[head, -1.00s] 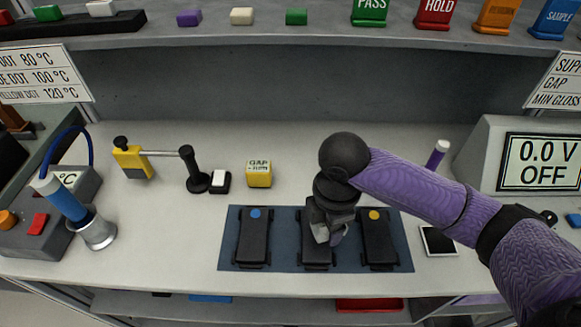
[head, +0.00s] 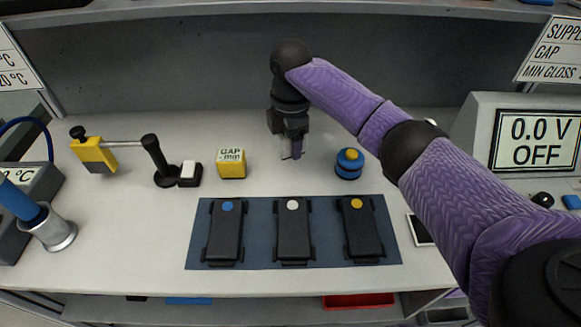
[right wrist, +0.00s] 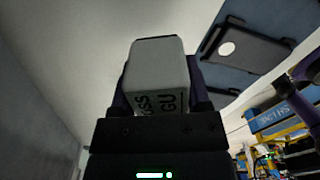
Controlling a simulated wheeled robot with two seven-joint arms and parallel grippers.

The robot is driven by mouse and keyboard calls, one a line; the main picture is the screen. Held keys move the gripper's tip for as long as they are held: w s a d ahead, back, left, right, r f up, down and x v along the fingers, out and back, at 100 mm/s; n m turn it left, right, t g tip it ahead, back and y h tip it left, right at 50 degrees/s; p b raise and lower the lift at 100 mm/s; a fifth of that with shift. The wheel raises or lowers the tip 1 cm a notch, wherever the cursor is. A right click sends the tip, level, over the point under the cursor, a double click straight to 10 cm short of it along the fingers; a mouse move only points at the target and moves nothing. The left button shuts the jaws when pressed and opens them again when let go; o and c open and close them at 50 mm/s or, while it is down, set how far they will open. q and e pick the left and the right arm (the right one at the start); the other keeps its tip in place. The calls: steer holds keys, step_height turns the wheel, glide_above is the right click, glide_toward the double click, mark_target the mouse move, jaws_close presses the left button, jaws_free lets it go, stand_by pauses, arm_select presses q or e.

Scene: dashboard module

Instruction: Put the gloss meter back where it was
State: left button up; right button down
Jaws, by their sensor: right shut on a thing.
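The gloss meter (right wrist: 158,75) is a pale grey block with dark lettering, held in the jaws of my right gripper (right wrist: 160,105) in the right wrist view. In the head view my right gripper (head: 291,150) points down over the back part of the white table, with a small grey part of the meter showing at its tips. I cannot tell whether the meter touches the table. Three black modules lie on a blue mat (head: 260,257) in front of it, with a blue-dot module (head: 225,232), a white-dot module (head: 293,235) and a yellow-dot module (head: 362,230).
A yellow GAP block (head: 231,164) stands left of the gripper; a blue round thing with a yellow top (head: 349,164) stands right. Further left are a black-handled tool (head: 158,160) and a yellow tool (head: 95,156). A display (head: 536,140) reads 0.0 V OFF.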

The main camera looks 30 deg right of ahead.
mark_target(292, 172)
step_height(292, 172, down, 2)
steer(key=shift+s+f, duration=0.15)
step_height(292, 172, down, 5)
steer(key=b, duration=0.2)
steer(key=shift+d+b, duration=0.1)
steer(key=shift+b, duration=0.3)
steer(key=shift+w+r, duration=0.2)
steer(key=shift+r, duration=0.15)
steer(key=shift+c, duration=0.2)
jaws_free()
steer(key=shift+r, duration=0.15)
step_height(292, 172, up, 7)
steer(key=p, duration=0.3)
steer(key=shift+r, duration=0.2)
arm_select(q)
steer(key=shift+d, duration=0.15)
